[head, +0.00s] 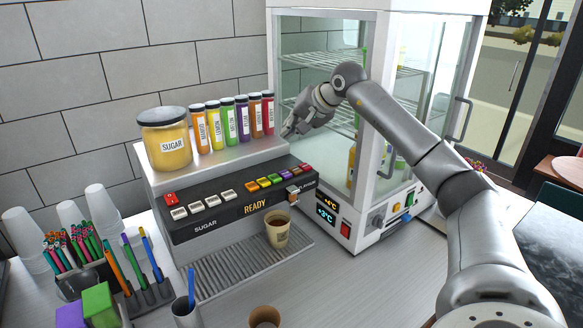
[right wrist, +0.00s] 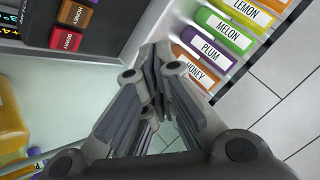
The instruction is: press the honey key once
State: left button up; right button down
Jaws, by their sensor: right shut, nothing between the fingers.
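My right gripper (head: 288,130) is shut and empty. It hangs above and behind the panel, near the right end of the syrup bottles, apart from the honey key. In the right wrist view its fingertips (right wrist: 152,55) lie between the panel and the bottles. My left gripper is out of view.
A paper cup (head: 277,238) with brown liquid stands on the drip tray (head: 235,272) below the panel, whose display reads READY. Several labelled bottles (head: 227,122) and a sugar jar (head: 166,140) stand on top. A glass cabinet (head: 375,195) stands close on the right.

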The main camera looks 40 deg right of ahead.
jog(key=shift+s+d+r+h, duration=0.2)
jog(key=shift+s+d, duration=0.1)
jog(key=shift+d, duration=0.25)
jog(key=shift+s+d+r+h, duration=0.1)
jog(key=shift+s+d+h, duration=0.15)
jog(key=shift+d, duration=0.25)
jog(key=shift+f, duration=0.1)
jog(key=b, duration=0.7)
send_over(298, 168)
notch_tip(298, 168, down, 7)
jog(key=shift+f, duration=0.15)
jog(key=shift+f+b, duration=0.4)
jog(key=shift+f, duration=0.3)
jog(key=shift+f, duration=0.35)
